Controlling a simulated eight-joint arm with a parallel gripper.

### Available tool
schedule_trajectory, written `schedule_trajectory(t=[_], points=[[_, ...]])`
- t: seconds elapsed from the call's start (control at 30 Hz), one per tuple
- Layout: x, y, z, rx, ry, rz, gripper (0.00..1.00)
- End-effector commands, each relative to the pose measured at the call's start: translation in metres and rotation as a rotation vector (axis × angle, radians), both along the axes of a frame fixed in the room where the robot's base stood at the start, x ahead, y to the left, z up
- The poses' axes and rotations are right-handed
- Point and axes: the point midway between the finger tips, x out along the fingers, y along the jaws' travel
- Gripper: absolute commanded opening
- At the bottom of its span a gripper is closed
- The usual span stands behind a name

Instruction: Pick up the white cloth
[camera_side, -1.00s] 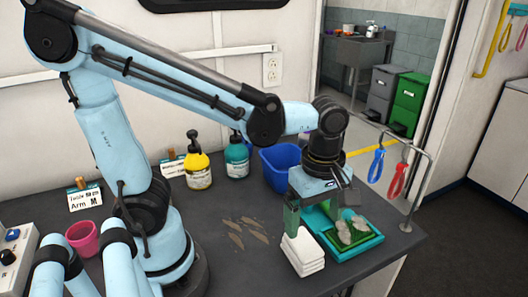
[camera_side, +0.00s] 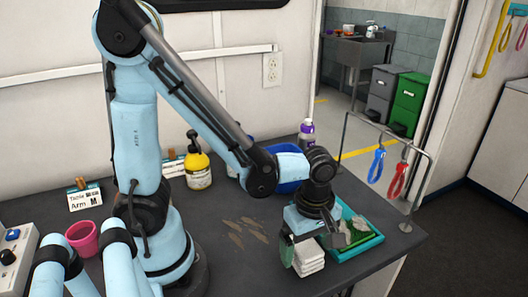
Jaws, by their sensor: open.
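The white cloth (camera_side: 309,262) is a folded stack lying on the dark table near its front right. My gripper (camera_side: 306,252) is low over the cloth, with a green finger on its left side. The other finger is mostly hidden behind the gripper body and the cloth. The jaws are open around the stack; I cannot tell whether they touch it.
A teal tray (camera_side: 372,240) with grey lumps on a green mat sits just right of the cloth. A blue tub (camera_side: 290,187), a yellow pump bottle (camera_side: 198,165) and a purple bottle (camera_side: 306,132) stand behind. Brown smears (camera_side: 243,232) mark clear table to the left.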

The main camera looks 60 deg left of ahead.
Motion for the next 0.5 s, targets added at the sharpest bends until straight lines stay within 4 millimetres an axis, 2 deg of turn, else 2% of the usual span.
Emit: schedule_trajectory(t=[0.17, 0.43, 0.47, 0.5], points=[[-0.0001, 0.0, -0.01, 0.0, 0.0, 0.0, 0.92], [-0.0003, 0.0, -0.0113, 0.0, 0.0, 0.0, 0.92], [-0.0003, 0.0, -0.0113, 0.0, 0.0, 0.0, 0.9], [-0.0003, 0.0, -0.0112, 0.0, 0.0, 0.0, 0.84]])
